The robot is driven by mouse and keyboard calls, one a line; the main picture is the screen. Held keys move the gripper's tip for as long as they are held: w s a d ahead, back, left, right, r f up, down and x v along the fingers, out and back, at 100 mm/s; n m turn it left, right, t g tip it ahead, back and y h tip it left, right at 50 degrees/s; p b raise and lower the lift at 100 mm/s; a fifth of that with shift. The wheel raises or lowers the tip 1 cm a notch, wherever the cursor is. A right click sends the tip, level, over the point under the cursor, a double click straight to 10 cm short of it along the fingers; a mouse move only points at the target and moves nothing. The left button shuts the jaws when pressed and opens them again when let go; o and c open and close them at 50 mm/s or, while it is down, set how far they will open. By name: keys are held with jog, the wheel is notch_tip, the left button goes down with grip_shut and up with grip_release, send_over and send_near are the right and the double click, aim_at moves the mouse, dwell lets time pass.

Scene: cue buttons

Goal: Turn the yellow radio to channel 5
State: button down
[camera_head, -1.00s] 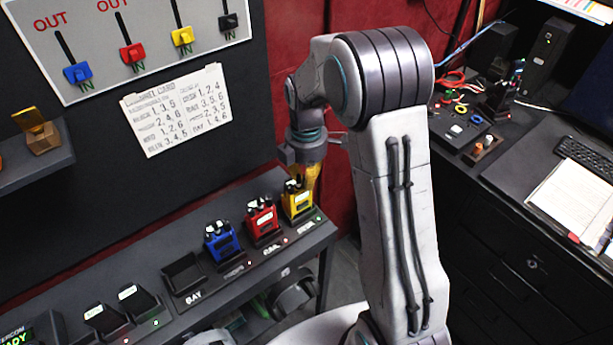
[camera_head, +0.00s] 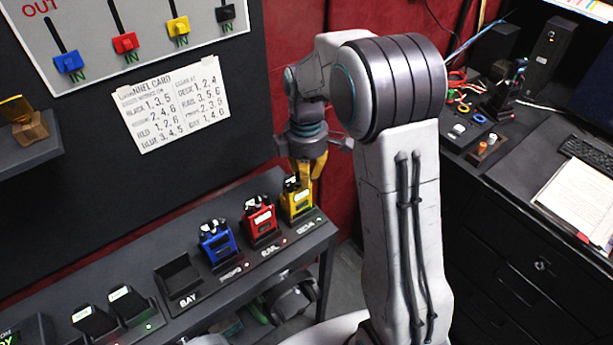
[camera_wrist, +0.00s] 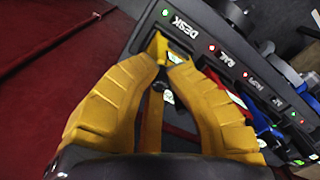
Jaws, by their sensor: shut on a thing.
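The yellow radio (camera_head: 297,204) stands upright in the rightmost slot of the charging shelf, the one labelled DESK. It has dark knobs on top and a small display that is too small to read. My gripper (camera_head: 308,178) is right at the top of this radio, pointing down. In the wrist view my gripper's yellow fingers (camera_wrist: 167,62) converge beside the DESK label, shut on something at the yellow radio. The fingers hide most of the radio there, so I cannot tell exactly which part they hold.
A red radio (camera_head: 260,221) and a blue radio (camera_head: 217,243) stand close to the left, then an empty BAY slot (camera_head: 178,284). Black units (camera_head: 126,304) sit further left. A channel card (camera_head: 178,105) and a slider panel (camera_head: 140,30) are on the wall. A desk (camera_head: 510,165) is right.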

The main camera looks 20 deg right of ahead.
jog(key=c, duration=1.2)
grip_release()
notch_tip(320, 180, up, 12)
jog(key=shift+w+f, duration=0.1)
